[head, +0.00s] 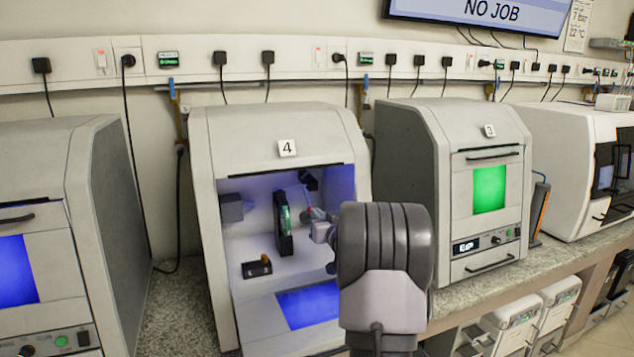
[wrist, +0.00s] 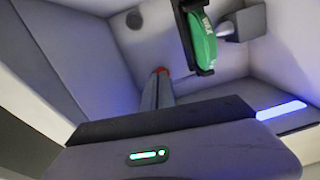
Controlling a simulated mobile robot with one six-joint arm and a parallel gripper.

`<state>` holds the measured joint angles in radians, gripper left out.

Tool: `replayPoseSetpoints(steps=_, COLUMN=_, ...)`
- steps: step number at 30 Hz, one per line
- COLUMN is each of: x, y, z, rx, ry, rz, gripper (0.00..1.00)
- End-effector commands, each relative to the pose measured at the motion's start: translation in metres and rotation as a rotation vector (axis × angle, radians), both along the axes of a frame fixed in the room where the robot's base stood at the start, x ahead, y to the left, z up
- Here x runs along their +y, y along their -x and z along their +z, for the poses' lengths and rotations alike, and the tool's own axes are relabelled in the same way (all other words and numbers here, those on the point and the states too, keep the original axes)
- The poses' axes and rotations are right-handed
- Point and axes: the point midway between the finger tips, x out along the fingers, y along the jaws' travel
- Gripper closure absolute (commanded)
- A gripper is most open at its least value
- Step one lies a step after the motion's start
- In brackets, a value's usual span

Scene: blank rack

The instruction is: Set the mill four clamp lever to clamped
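Mill four (head: 225,130) stands open, with its number plate on the hood. Inside, a green disc (head: 284,217) sits upright in a dark holder (head: 280,238); the disc also shows at the top of the wrist view (wrist: 203,42), marked WAX. My gripper (head: 311,212) reaches into the chamber to the right of the holder, apart from it. Its slim fingers look shut together in the wrist view (wrist: 160,75). A small red part shows at their tips; I cannot tell if it is theirs or the lever's. I cannot clearly make out the clamp lever.
A black block with an orange top (head: 257,268) sits on the chamber floor, left of my gripper. A dark spindle (head: 308,180) hangs at the back. The chamber walls are close around my wrist. Mill three (head: 400,150) stands shut at the right.

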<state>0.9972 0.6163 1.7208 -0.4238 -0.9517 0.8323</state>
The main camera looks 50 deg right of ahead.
Motion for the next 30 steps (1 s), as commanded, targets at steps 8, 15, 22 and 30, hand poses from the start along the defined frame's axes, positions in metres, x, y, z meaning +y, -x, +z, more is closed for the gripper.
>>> replayPoseSetpoints(steps=8, x=0.001, y=0.0, z=-0.003, rx=0.004, ry=-0.005, rz=0.002, gripper=1.0)
replayPoseSetpoints(steps=15, x=0.016, y=0.027, z=0.003, rx=0.003, ry=-0.004, rz=-0.001, gripper=1.0)
replayPoseSetpoints(steps=22, x=0.043, y=0.075, z=0.008, rx=0.0, ry=-0.001, rz=-0.002, gripper=1.0)
replayPoseSetpoints(steps=30, x=0.06, y=0.105, z=0.01, rx=-0.002, ry=0.0, rz=-0.001, gripper=1.0)
